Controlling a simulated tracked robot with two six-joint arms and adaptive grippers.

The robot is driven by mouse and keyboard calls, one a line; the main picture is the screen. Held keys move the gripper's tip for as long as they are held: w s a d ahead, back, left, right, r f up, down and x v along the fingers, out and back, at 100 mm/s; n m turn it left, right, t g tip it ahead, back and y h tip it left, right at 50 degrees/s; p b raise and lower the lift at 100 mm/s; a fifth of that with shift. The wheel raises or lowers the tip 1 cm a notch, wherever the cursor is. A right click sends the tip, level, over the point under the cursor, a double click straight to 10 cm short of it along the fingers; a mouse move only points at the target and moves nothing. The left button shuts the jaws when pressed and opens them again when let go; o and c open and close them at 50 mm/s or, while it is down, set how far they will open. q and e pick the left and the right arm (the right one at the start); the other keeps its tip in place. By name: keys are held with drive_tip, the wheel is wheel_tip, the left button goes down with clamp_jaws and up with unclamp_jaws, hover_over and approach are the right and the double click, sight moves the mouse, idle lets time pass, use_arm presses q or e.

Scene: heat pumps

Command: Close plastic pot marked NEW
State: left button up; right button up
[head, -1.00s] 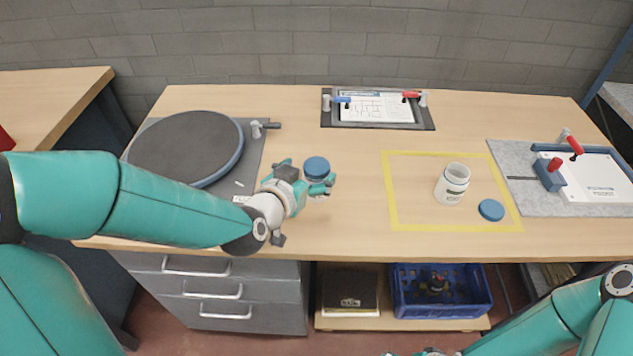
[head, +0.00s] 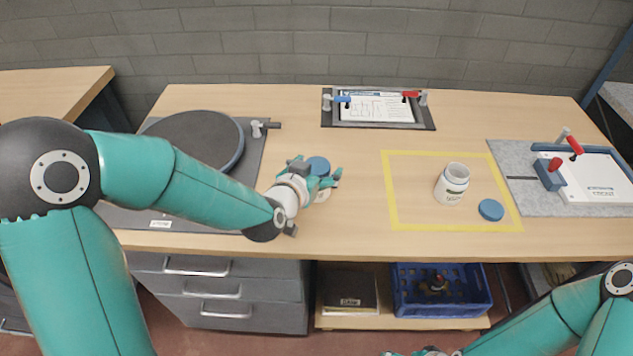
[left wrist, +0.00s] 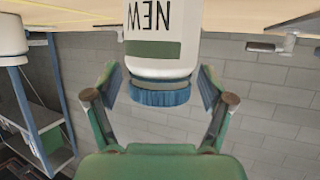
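The white plastic pot marked NEW (left wrist: 160,40) stands on the table, left of the yellow outline; its label shows inverted in the left wrist view. Its blue lid (head: 318,166) sits on top of the pot and also shows in the left wrist view (left wrist: 160,96). My left gripper (head: 318,183) is at the lid, one finger on each side. In the left wrist view its fingers (left wrist: 162,88) are spread, with a narrow gap beside the lid. In the head view the gripper hides part of the pot. My right gripper is mostly cut off at the bottom edge.
A second white pot (head: 452,185), open, stands inside the yellow outline (head: 393,200) beside a loose blue lid (head: 491,209). A round dark turntable (head: 190,140) is at left. Clamped boards stand at the back (head: 377,107) and right (head: 595,180). The table between pot and outline is clear.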

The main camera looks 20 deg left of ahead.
use_arm(q)
drive_tip(key=c, duration=1.1)
drive_tip(key=shift+r, duration=0.8)
drive_tip(key=shift+c, duration=0.2)
wheel_tip(320, 180, up, 18)
drive_tip(key=p, duration=0.7)
drive_tip(key=shift+r+p, duration=0.25)
drive_tip(key=shift+p, duration=0.15)
drive_tip(key=o, duration=0.6)
clamp_jaws()
drive_tip(key=shift+f, duration=0.1)
